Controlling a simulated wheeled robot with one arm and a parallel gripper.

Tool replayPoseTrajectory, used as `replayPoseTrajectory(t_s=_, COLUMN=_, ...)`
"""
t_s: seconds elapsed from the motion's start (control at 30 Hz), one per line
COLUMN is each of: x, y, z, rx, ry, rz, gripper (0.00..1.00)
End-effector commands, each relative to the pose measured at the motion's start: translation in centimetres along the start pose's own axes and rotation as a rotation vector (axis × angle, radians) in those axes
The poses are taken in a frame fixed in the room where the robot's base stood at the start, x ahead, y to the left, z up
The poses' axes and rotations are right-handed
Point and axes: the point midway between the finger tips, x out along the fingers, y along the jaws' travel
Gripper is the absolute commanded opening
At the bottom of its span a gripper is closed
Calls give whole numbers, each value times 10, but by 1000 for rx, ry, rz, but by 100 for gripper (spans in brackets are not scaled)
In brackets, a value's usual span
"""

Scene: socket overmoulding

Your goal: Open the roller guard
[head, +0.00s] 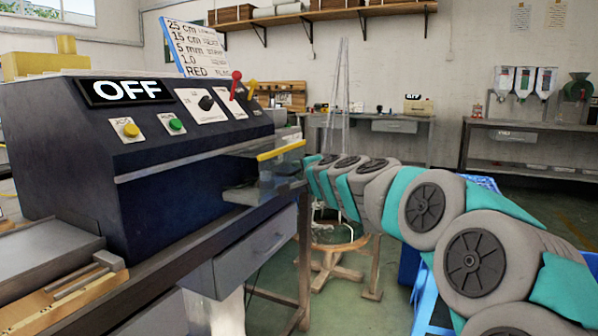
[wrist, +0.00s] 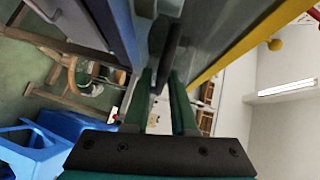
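The roller guard (head: 262,172) is a clear box-like cover with a yellow top edge, at the right end of the dark blue machine. It looks lowered. In the wrist view, a grey panel with a yellow edge (wrist: 222,58) runs close along the right of my gripper (wrist: 160,82). My gripper's two green fingers are apart, with a gap between them. A narrow dark upright part shows at or beyond the fingertips; I cannot tell whether they touch it. In the head view, my arm reaches to the guard's right side, and the fingers are not clear there.
The machine's display (head: 125,91) reads OFF. Below it are a yellow button (head: 130,129) and a green button (head: 175,124). A red-knobbed lever (head: 236,78) stands on top. A drawer (head: 250,250) is under the guard. Blue bins (wrist: 30,148) and a wooden stool (head: 335,262) stand nearby.

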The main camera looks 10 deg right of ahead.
Motion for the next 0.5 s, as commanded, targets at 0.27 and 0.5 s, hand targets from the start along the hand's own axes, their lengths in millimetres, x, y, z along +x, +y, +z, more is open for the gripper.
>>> replayPoseTrajectory(t_s=0.27, x=0, y=0, z=0, rx=0, ry=0, rz=0, gripper=0)
replayPoseTrajectory(t_s=0.5, x=0, y=0, z=0, rx=0, ry=1, rz=1, gripper=0)
